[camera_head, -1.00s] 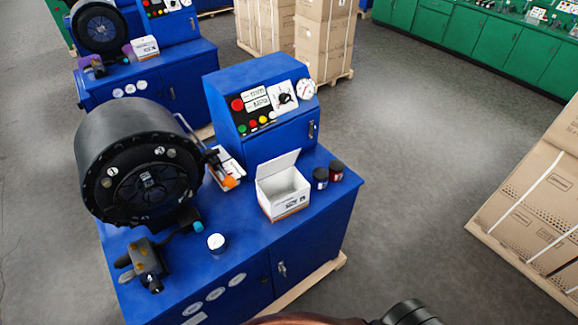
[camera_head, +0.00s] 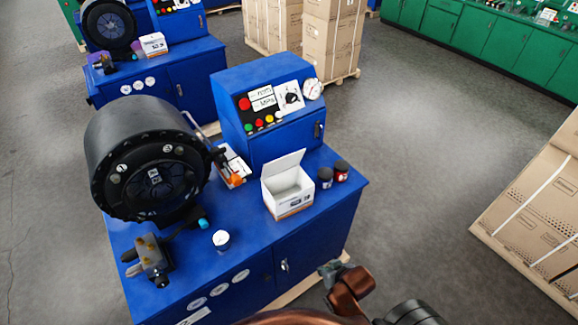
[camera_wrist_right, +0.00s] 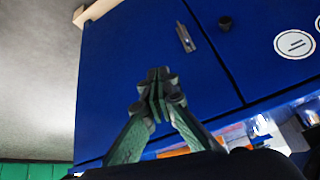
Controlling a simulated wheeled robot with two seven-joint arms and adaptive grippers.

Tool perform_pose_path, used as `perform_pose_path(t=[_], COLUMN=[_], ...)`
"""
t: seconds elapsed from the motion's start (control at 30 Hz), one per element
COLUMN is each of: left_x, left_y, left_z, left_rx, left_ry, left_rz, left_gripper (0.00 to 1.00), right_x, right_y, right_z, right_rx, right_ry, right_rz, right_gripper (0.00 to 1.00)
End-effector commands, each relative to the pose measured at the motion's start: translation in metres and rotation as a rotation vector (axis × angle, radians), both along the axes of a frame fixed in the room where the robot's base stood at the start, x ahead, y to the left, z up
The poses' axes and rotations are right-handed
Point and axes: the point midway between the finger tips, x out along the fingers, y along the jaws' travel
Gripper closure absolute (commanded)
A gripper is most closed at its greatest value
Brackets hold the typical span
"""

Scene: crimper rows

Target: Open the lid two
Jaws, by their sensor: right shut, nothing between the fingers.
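A blue crimping machine (camera_head: 250,255) stands in the middle of the head view. Its cabinet front has a door with a dark handle (camera_head: 284,266); a handle also shows in the right wrist view (camera_wrist_right: 186,37). A white box (camera_head: 288,199) stands on the machine top with its flap raised. I cannot tell which lid is number two. My right gripper (camera_head: 331,268) is shut and empty, in front of the cabinet's right end. My left gripper is out of view.
A black crimping head (camera_head: 150,160) and a small valve block (camera_head: 150,262) take up the machine's left side. Stacked cartons on a pallet (camera_head: 535,210) stand at right. Grey floor (camera_head: 430,150) is clear between them.

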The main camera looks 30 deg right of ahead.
Motion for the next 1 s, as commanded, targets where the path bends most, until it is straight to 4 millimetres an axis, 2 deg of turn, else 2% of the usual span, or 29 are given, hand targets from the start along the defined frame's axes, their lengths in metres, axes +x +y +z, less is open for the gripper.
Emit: perform_pose_path(t=[0.1,0.37,0.47,0.6,0.7,0.8,1.0], left_x=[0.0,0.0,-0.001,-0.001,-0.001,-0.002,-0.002], left_y=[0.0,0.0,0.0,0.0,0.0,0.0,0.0], left_z=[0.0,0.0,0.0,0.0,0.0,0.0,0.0], left_rx=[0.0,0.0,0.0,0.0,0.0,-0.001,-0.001], left_ry=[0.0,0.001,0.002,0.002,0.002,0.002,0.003], left_rz=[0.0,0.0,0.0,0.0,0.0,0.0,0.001], left_gripper=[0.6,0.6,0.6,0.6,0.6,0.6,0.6], right_x=[0.03,0.094,0.12,0.151,0.16,0.162,0.158], right_y=[0.005,0.013,0.014,0.008,-0.002,-0.013,-0.026], right_z=[0.02,0.065,0.09,0.139,0.172,0.197,0.223], right_rx=[0.089,0.349,0.506,0.813,1.031,1.204,1.386], right_ry=[-0.13,-0.421,-0.561,-0.79,-0.929,-1.031,-1.129], right_rz=[-0.074,-0.233,-0.305,-0.406,-0.452,-0.474,-0.479], right_gripper=[1.0,1.0,1.0,1.0,1.0,1.0,1.0])
